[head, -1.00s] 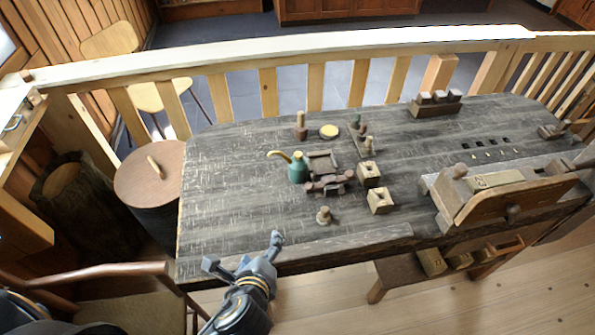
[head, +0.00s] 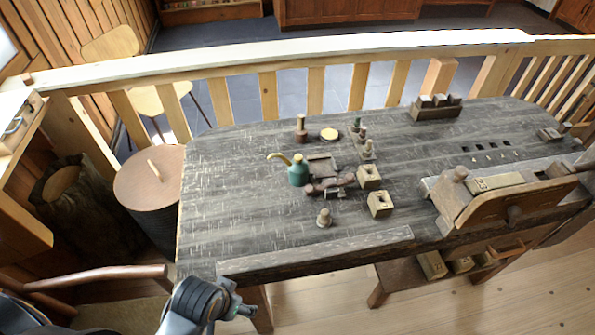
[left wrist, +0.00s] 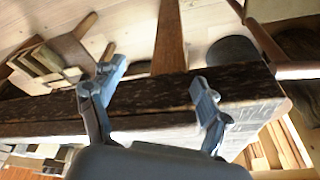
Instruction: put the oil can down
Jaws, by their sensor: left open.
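The oil can (head: 298,170) is teal with a yellowish spout pointing left. It stands upright on the dark workbench (head: 225,195), left of the bench's middle, beside a small wooden frame and some dark turned pieces. My left gripper (head: 240,308) is open and empty, off the front edge of the bench and well apart from the can. In the left wrist view its two fingers (left wrist: 155,95) are spread, with the bench edge behind them and nothing between them. The oil can is not in the left wrist view. My right gripper is in neither view.
Two wooden blocks with holes (head: 379,204) and a small spool (head: 324,217) stand near the can. A wooden vise (head: 505,200) takes up the right front. A round-topped barrel (head: 150,182) stands left of the bench. The bench's left part is clear.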

